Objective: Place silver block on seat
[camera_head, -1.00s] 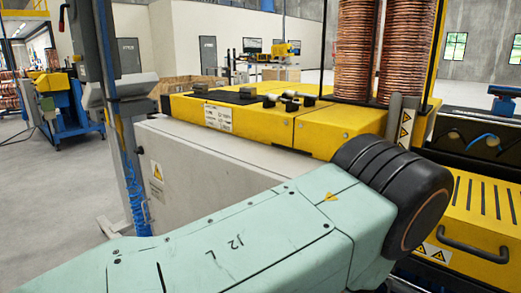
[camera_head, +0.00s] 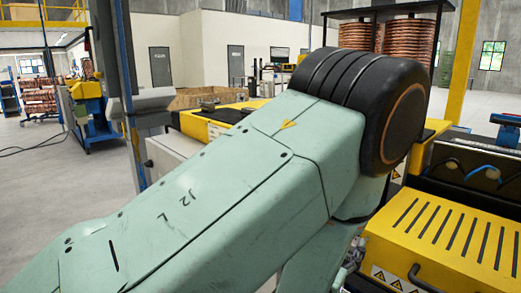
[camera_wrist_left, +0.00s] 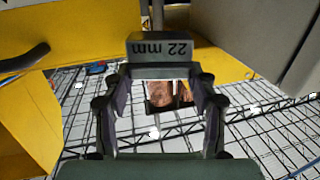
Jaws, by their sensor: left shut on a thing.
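My left gripper (camera_wrist_left: 163,78) is shut on the silver block (camera_wrist_left: 162,47), a grey block marked "22 mm", at the top middle of the left wrist view. The block spans both fingertips and its marked face reads upside down. A copper-coloured piece (camera_wrist_left: 160,93) in a dark frame shows beyond and below the block, between the fingers. I cannot pick out the seat with certainty. In the head view my left arm fills the middle and hides the area below it; the gripper and block are not seen there. My right gripper is in neither view.
A wire mesh (camera_wrist_left: 85,112) lies below the gripper, with yellow panels around it. In the head view a slotted yellow cover (camera_head: 450,235) is at lower right, copper coils (camera_head: 410,42) stand behind, and a yellow-topped machine (camera_head: 200,125) is partly hidden. Open floor (camera_head: 40,185) lies at left.

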